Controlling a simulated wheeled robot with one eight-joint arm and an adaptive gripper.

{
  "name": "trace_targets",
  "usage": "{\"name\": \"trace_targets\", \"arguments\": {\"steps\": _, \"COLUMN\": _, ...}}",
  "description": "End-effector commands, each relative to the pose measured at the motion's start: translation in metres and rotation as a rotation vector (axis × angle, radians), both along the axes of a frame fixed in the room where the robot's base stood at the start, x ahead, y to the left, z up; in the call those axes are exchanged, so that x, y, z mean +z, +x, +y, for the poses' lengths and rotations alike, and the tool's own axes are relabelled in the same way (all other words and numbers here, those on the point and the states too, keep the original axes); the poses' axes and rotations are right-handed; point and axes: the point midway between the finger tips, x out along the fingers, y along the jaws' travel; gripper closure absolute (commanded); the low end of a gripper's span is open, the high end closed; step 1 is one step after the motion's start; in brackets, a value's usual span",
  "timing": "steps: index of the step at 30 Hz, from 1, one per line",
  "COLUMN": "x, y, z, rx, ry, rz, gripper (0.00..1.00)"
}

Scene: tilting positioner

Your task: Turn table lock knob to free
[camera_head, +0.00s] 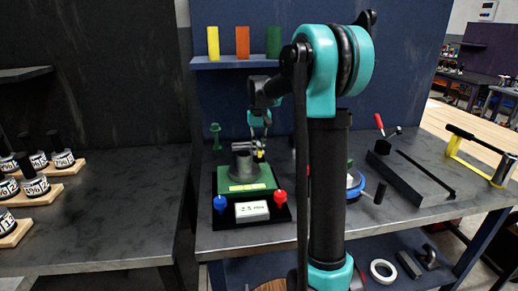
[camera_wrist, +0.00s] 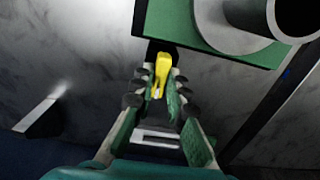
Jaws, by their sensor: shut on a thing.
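The tilting positioner has a green body (camera_head: 246,180) with a grey cylinder (camera_head: 243,165) on it. It stands on a black base on the grey bench. A small yellow lock knob (camera_head: 261,155) sits at its back right side. In the wrist view the yellow knob (camera_wrist: 162,70) lies between my fingertips, beside the edge of the green block (camera_wrist: 180,25). My gripper (camera_wrist: 160,82) is shut on this knob. In the head view my gripper (camera_head: 259,143) reaches down behind the positioner, and the knob's exact angle is too small to read.
A green post (camera_head: 215,136) stands behind left. A shelf (camera_head: 235,62) holds coloured blocks above. A blue round tray (camera_head: 355,187) is to the right.

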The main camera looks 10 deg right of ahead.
Motion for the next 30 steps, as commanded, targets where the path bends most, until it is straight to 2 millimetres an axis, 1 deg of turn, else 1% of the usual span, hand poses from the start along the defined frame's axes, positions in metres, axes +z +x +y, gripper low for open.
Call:
{"name": "trace_targets", "arguments": {"steps": 10, "x": 0.0, "y": 0.001, "z": 0.0, "rx": 0.002, "ry": 0.0, "rz": -0.001, "gripper": 1.0}}
{"name": "trace_targets", "arguments": {"steps": 11, "x": 0.0, "y": 0.001, "z": 0.0, "rx": 0.002, "ry": 0.0, "rz": -0.001, "gripper": 0.84}}
{"name": "trace_targets", "arguments": {"steps": 15, "x": 0.0, "y": 0.0, "z": 0.0, "rx": 0.002, "ry": 0.0, "rz": -0.001, "gripper": 0.67}}
{"name": "trace_targets", "arguments": {"steps": 16, "x": 0.0, "y": 0.0, "z": 0.0, "rx": 0.002, "ry": 0.0, "rz": -0.001, "gripper": 0.66}}
{"name": "trace_targets", "arguments": {"steps": 25, "x": 0.002, "y": 0.0, "z": 0.0, "rx": 0.001, "ry": 0.0, "rz": 0.0, "gripper": 0.66}}
{"name": "trace_targets", "arguments": {"steps": 28, "x": 0.009, "y": 0.0, "z": 0.0, "rx": 0.001, "ry": 0.0, "rz": 0.0, "gripper": 0.66}}
{"name": "trace_targets", "arguments": {"steps": 30, "x": 0.019, "y": 0.0, "z": 0.0, "rx": 0.001, "ry": 0.0, "rz": 0.0, "gripper": 0.66}}
